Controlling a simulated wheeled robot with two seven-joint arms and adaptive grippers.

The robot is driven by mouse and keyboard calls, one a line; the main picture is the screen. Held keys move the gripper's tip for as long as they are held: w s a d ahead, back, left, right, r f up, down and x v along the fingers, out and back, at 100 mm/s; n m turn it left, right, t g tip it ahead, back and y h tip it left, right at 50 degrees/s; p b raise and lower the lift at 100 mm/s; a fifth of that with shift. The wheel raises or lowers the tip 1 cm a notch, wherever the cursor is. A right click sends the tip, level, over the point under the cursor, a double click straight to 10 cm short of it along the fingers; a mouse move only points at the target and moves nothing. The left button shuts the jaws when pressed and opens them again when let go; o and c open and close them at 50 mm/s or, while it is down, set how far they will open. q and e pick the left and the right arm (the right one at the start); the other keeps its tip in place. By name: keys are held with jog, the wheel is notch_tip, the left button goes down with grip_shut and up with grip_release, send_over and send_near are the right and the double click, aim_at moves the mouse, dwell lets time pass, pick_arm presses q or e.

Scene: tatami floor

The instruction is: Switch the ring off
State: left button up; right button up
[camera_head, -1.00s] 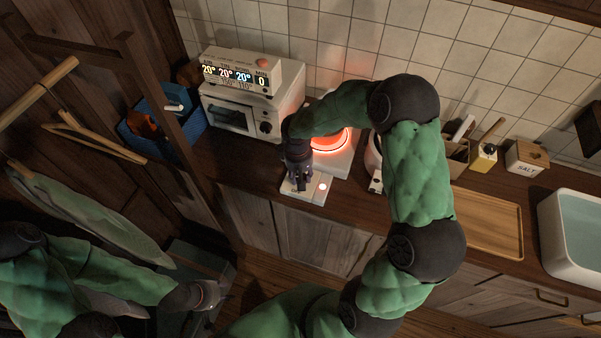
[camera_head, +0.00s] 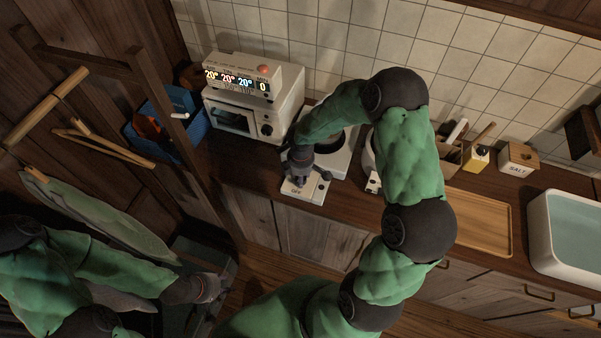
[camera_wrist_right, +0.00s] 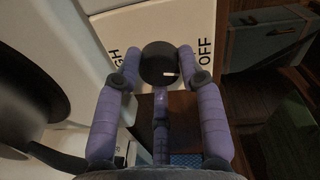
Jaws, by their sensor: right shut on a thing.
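The ring (camera_head: 350,139) is dark on its white hot plate (camera_head: 341,160), partly hidden by my right arm. Its white control panel (camera_head: 313,193) is at the front, with a dark indicator spot. My right gripper (camera_head: 298,182) reaches down onto this panel. In the right wrist view, the gripper (camera_wrist_right: 160,75) is shut on the round black knob (camera_wrist_right: 157,58), with a finger at each side. The knob's white mark points right, towards the printed word OFF. My left gripper (camera_head: 213,286) hangs low at the left, away from the counter; its fingers are too dark to read.
A white oven (camera_head: 252,105) with a lit display stands behind left, by a blue bin (camera_head: 165,127). A second white appliance (camera_head: 371,177) stands right of the hot plate. A wooden tray (camera_head: 480,222), salt box (camera_head: 517,158) and sink (camera_head: 575,235) lie further right.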

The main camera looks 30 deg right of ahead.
jog(key=shift+s+n+p, duration=0.15)
jog(key=shift+n+p, duration=0.6)
jog(key=shift+n, duration=0.55)
jog(key=shift+f, duration=0.1)
jog(key=o, duration=1.1)
jog(key=shift+o, duration=0.2)
jog(key=shift+d, duration=0.1)
jog(key=shift+r, duration=0.2)
jog(key=shift+r, duration=0.3)
notch_tip(320, 180, up, 11)
jog(key=shift+s, duration=0.3)
